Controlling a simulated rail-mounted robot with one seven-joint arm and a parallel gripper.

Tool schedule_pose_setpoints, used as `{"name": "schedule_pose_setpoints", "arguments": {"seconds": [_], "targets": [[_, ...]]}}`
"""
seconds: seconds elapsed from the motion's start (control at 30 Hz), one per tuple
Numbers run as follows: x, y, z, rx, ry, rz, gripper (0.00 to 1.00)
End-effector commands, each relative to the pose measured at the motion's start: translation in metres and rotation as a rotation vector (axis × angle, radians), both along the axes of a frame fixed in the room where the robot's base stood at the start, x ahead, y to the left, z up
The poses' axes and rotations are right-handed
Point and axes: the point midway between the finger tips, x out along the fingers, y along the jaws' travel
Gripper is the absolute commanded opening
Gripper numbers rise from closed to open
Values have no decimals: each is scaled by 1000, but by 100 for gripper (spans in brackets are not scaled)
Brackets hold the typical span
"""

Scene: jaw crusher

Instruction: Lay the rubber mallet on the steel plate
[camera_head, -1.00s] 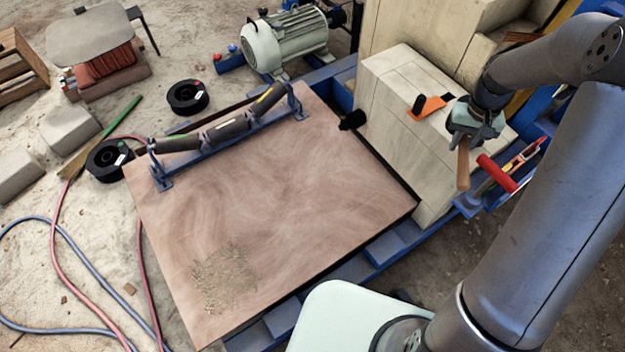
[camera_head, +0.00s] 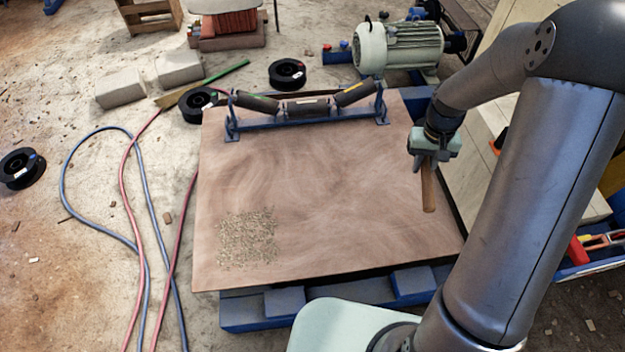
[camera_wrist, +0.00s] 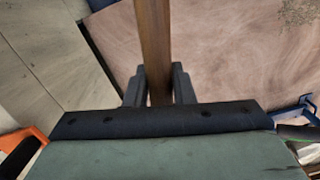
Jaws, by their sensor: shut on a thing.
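My gripper (camera_head: 430,160) is shut on a wooden handle (camera_head: 428,190), taken to be the rubber mallet's. The handle hangs down from the fingers in the head view. In the wrist view, the handle (camera_wrist: 153,40) runs up the picture from between the dark fingers (camera_wrist: 158,85). I cannot make out the mallet's head in either view. The large flat brownish sheet (camera_head: 330,205), taken as the steel plate, lies below and left of my gripper. The handle appears in front of its right part; I cannot tell the height. The plate also fills the wrist view's upper right (camera_wrist: 235,60).
A blue roller frame (camera_head: 305,120) stands on the plate's far edge. A gravel patch (camera_head: 247,237) covers its near left. A pale block (camera_head: 475,165) and a tool tray (camera_head: 600,242) are at right; a motor (camera_head: 400,47) stands behind. The plate's middle is clear.

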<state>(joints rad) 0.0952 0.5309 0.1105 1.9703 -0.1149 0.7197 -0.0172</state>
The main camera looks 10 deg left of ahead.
Motion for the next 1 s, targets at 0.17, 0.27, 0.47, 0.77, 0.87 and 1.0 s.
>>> {"name": "schedule_pose_setpoints", "arguments": {"seconds": [0.17,0.27,0.47,0.77,0.87,1.0], "targets": [[-27,-6,-108,-5,14,88,0],[-42,-8,-151,-5,21,138,0],[-65,-11,-210,-5,33,213,0],[-76,-13,-232,-3,38,253,0],[-74,-13,-232,-3,38,253,0],[-54,-11,-244,-2,38,253,0]]}}
